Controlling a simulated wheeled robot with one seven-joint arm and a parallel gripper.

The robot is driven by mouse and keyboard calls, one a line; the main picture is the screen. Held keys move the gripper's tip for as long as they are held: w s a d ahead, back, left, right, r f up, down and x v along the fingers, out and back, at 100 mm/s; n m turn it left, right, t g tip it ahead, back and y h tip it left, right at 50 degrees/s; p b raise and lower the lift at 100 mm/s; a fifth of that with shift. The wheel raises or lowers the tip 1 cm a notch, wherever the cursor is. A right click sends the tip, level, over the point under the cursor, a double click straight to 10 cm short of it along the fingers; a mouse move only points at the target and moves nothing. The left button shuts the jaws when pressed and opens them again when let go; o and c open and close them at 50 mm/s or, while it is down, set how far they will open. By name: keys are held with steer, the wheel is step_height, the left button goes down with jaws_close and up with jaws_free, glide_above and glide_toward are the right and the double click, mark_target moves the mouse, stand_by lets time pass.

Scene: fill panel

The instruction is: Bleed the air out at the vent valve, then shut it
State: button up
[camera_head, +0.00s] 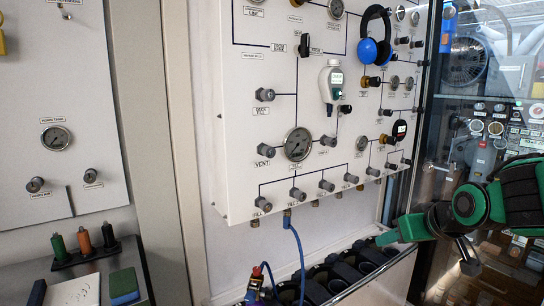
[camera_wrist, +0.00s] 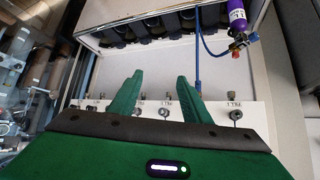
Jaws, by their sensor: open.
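The vent valve (camera_head: 265,149) is a grey knob on the left side of the white fill panel, above its "VENT" label. A large round gauge (camera_head: 297,144) sits just right of it. The knob's turn position is too small to read. My gripper (camera_head: 380,239) is right of and below the panel's lower edge, well apart from the vent valve. In the wrist view, its two green fingers (camera_wrist: 157,84) are spread with nothing between them, over the row of fill fittings. The vent valve cannot be made out in the wrist view.
Several fill knobs (camera_head: 297,192) line the panel's lower edge. A blue hose (camera_head: 299,250) hangs from one, near a purple cylinder (camera_wrist: 237,18) with a red fitting. A rack of dark holders (camera_head: 345,270) stands below.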

steer(key=w+a+r+n+t+y, duration=0.3)
steer(key=w+a+r, duration=0.3)
steer(key=a, duration=0.5)
steer(key=n+t+y, duration=0.2)
steer(key=t+y, duration=0.1)
steer(key=y, duration=0.3)
glide_toward(272, 152)
steer(key=x, duration=0.9)
steer(key=shift+a, duration=0.15)
steer(key=shift+c, duration=0.3)
steer(key=c, duration=1)
